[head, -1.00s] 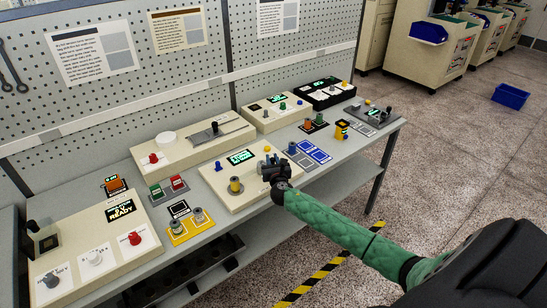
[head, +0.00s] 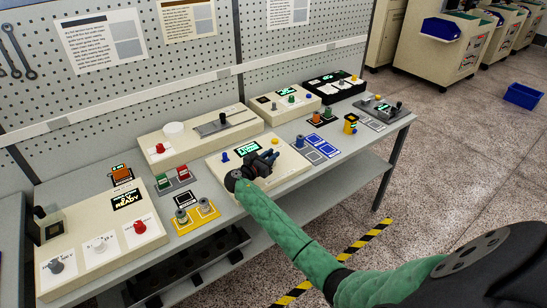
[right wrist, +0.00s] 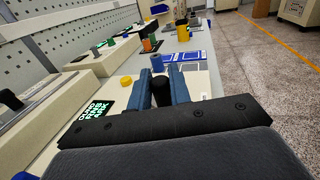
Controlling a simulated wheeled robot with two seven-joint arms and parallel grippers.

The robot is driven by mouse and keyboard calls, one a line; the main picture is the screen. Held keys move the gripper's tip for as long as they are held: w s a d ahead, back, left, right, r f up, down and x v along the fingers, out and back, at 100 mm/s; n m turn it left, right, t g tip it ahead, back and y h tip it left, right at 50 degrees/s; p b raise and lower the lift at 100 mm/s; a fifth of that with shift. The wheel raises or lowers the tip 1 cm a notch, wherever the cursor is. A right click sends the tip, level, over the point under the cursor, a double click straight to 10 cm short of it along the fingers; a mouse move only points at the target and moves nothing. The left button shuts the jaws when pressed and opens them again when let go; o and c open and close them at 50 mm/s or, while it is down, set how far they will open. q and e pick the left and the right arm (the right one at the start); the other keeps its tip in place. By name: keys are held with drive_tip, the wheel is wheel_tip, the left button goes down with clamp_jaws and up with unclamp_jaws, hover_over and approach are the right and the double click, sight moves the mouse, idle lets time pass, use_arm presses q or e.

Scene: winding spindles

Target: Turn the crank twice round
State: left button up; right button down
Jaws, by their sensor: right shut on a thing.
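The crank's box is a low cream box (head: 220,171) at the front middle of the bench, with a green-lit display (head: 248,150), a blue knob (head: 225,156) and a yellow button (head: 299,141). My right gripper (head: 268,160) is low over this box. In the right wrist view, its two blue-grey fingers (right wrist: 166,70) stand on both sides of a black upright handle (right wrist: 160,92), which looks like the crank's handle. The gripper is shut on it. The rest of the crank is hidden under the gripper and wrist. My left gripper is not in view.
A yellow stand with two spools (head: 195,216) is left of the box. A grey slider unit (head: 222,125) on a long cream box is behind. Free floor lies before the bench.

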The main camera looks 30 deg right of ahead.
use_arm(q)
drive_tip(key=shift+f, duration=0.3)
use_arm(e)
drive_tip(key=shift+w+a+m+g, duration=0.1)
drive_tip(key=shift+a+m+g, duration=0.1)
drive_tip(key=shift+m+g, duration=0.4)
drive_tip(key=shift+r+g+h, duration=0.1)
drive_tip(key=shift+g+h, duration=0.2)
drive_tip(key=c, duration=1.3)
unclamp_jaws()
drive_tip(key=shift+c, duration=0.2)
drive_tip(key=shift+w, duration=0.1)
